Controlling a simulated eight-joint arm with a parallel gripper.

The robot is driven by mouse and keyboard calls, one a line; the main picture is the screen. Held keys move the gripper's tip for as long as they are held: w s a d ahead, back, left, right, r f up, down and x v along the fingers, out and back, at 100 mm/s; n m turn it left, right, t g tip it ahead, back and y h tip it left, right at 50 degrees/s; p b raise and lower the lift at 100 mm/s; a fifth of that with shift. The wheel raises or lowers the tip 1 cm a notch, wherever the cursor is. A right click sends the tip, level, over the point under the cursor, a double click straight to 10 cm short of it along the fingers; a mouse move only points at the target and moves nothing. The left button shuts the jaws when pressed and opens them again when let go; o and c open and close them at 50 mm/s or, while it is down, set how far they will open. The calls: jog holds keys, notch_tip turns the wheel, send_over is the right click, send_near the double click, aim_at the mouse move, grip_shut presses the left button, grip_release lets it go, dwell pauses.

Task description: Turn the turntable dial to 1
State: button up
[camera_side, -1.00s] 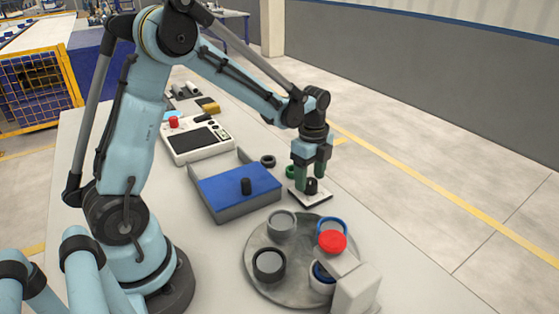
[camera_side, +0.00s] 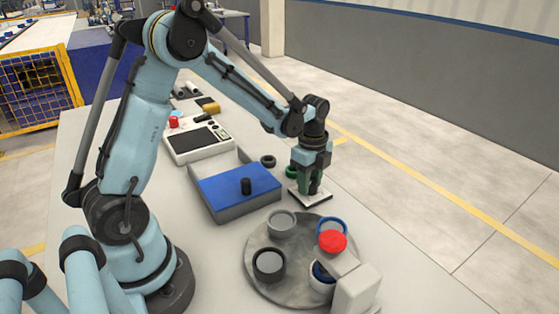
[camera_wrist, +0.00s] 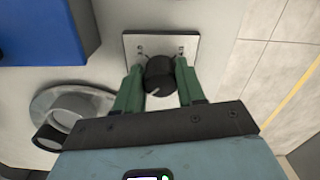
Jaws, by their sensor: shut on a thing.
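The dial is a black round knob with a pale pointer line, on a white square plate (camera_side: 310,198). In the wrist view the knob (camera_wrist: 160,75) sits between the green fingers of my gripper (camera_wrist: 159,82), and its pointer line aims down and to the left. My gripper (camera_side: 311,186) is shut on the knob from above, and its fingers hide most of it in the side view. Small marks on the plate (camera_wrist: 140,47) are too small to read. The grey turntable (camera_side: 256,241) stands nearer the camera and carries several cups.
A red button (camera_side: 332,243) on a white stand overhangs the turntable. A control panel (camera_side: 196,140) is farther back.

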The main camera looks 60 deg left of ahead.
jog(key=shift+n, duration=0.4)
jog(key=n, duration=0.3)
jog(key=shift+n, duration=0.3)
jog(key=n, duration=0.4)
jog(key=shift+s+n, duration=0.1)
jog(key=shift+n, duration=0.2)
jog(key=n, duration=0.4)
jog(key=shift+d+n, duration=0.1)
jog(key=shift+n, duration=0.2)
jog(key=shift+s+n, duration=0.1)
jog(key=shift+n, duration=2.1)
jog(key=o, duration=1)
jog(key=shift+d, duration=0.1)
